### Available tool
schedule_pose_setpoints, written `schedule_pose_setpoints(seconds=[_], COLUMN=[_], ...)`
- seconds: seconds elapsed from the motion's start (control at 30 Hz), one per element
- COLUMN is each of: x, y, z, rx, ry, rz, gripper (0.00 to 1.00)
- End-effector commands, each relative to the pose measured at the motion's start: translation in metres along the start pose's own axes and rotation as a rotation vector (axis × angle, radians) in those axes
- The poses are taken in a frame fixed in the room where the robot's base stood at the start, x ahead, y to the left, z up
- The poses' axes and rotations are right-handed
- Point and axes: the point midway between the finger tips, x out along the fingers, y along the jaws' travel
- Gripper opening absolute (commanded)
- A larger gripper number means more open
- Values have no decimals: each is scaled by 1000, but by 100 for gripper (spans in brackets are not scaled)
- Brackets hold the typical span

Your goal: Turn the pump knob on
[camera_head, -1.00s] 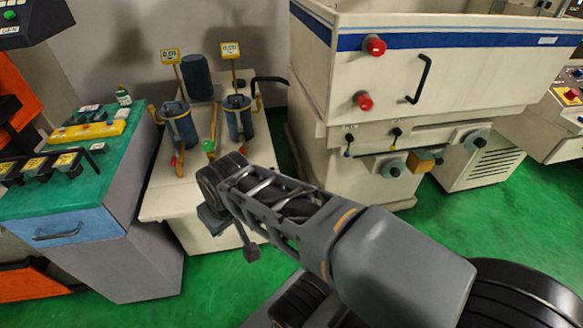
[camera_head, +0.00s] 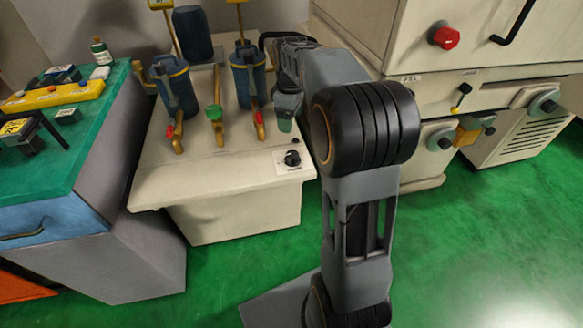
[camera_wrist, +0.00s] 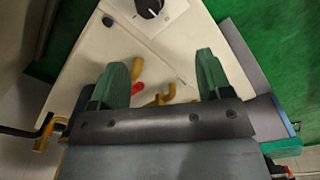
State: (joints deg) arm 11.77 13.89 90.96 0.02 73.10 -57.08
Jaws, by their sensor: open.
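The pump knob is a small black rotary knob (camera_head: 292,158) on a white label plate at the front right of the cream pump unit top. It also shows in the wrist view (camera_wrist: 149,8) at the top edge, partly cut off, beyond my fingertips. My gripper (camera_head: 285,118) is above the unit, behind the knob in the head view. In the wrist view its two green fingers (camera_wrist: 158,75) are spread apart with nothing between them. The fingers are apart from the knob. The way the knob's pointer is set is too small to tell.
A large cream machine (camera_head: 385,30) stands at right. A green-topped bench (camera_head: 90,120) stands at left. Green floor in front is open.

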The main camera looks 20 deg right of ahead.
Motion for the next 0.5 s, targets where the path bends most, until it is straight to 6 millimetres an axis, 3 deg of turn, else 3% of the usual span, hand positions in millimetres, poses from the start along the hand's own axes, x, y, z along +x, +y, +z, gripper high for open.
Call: schedule_pose_setpoints(seconds=[0.03, 0.2, 0.5], x=[18, 38, 88], y=[10, 24, 23], z=[-1, -3, -3], rx=[-30, -97, -110], ry=[-7, -18, -20], rz=[-10, -30, -35], gripper=[72, 72, 72])
